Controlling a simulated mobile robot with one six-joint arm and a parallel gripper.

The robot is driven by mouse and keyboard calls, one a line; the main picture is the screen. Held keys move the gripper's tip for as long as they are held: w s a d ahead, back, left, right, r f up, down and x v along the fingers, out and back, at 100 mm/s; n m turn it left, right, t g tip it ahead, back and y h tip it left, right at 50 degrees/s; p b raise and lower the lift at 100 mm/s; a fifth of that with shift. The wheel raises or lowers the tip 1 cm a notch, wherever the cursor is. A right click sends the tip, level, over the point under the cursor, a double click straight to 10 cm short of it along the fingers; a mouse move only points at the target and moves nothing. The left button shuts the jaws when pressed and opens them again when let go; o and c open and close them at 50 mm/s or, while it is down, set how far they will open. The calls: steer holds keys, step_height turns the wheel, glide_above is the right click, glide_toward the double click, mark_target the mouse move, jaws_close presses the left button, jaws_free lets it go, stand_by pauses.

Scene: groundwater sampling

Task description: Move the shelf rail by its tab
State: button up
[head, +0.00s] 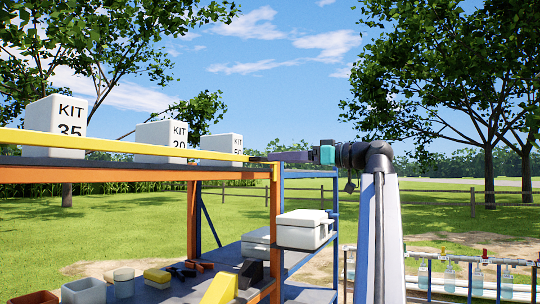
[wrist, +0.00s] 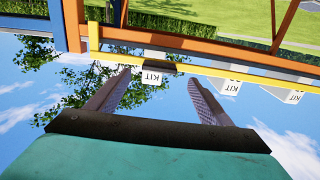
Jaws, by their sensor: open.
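The yellow shelf rail (head: 120,143) runs along the front of the top shelf, in front of the white kit boxes. A small dark piece (head: 258,159), which looks like its tab, is at the rail's right end. My gripper (head: 272,157) points left at that end, its fingers close to the dark piece; I cannot tell whether they touch it. In the wrist view the picture is upside down. There the gripper (wrist: 160,77) has its two fingers wide apart with nothing held between them, and the yellow rail (wrist: 250,73) crosses beyond the fingertips.
Kit boxes marked 35 (head: 58,118) and 20 (head: 162,134), and a third box (head: 222,147), stand on the top shelf. A bottle rack (head: 470,285) stands at right. Orange and blue posts are close to my gripper.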

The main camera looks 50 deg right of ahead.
mark_target(266, 160)
steer(key=shift+p+x, duration=0.7)
steer(key=shift+x, duration=1.75)
steer(key=shift+c, duration=0.3)
steer(key=c, duration=1.4)
steer(key=shift+s+a+f, duration=0.1)
steer(key=shift+f, duration=0.05)
steer(key=shift+c, duration=0.2)
